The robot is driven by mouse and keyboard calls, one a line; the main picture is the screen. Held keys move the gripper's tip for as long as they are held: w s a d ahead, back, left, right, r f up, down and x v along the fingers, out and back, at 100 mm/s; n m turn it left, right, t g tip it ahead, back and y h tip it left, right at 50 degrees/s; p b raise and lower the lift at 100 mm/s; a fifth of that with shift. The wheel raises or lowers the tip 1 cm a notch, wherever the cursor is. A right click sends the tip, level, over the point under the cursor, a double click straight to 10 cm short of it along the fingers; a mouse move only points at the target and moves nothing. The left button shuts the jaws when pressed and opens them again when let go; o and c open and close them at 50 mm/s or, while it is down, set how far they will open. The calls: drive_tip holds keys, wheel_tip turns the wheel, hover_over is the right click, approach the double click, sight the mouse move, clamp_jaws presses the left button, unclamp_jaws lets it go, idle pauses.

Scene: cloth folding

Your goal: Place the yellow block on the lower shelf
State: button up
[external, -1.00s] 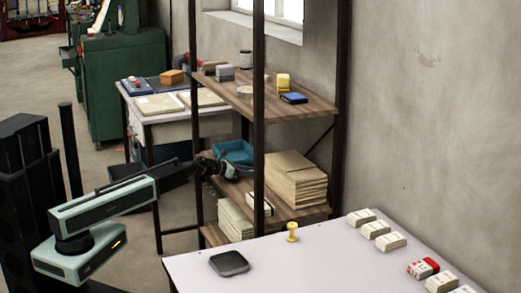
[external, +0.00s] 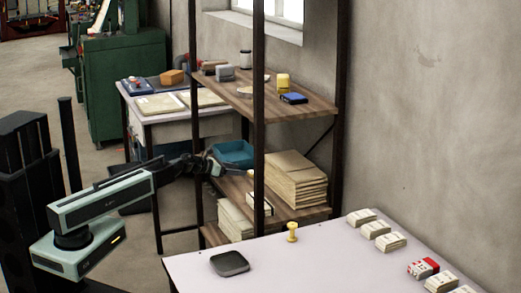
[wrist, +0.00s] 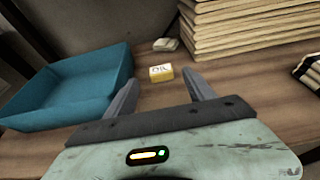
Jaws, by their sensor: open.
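A small yellow block with a white, lettered top (wrist: 161,73) lies on the wooden lower shelf (wrist: 235,75). A small pale spot beside the rack post in the external view seems to be the same block (external: 250,173). My gripper (wrist: 160,84) is open and empty. Its two fingers point toward the block, which lies just beyond and between the tips without visible contact. In the external view my gripper (external: 222,168) is at the left front of the lower shelf (external: 291,215).
A blue tray (wrist: 70,85) is left of the block; stacked folders (wrist: 250,28) are behind right. A small pale item (wrist: 165,45) lies behind it. The upper shelf (external: 240,102) holds a yellow container (external: 283,82) and a blue item (external: 294,98). A dark post (external: 258,150) stands in front.

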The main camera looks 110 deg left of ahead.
drive_tip(key=p+v, duration=0.1)
drive_tip(key=v, duration=0.4)
drive_tip(key=shift+s+d+r, duration=0.15)
drive_tip(key=shift+s+d, duration=0.05)
drive_tip(key=shift+s, duration=0.05)
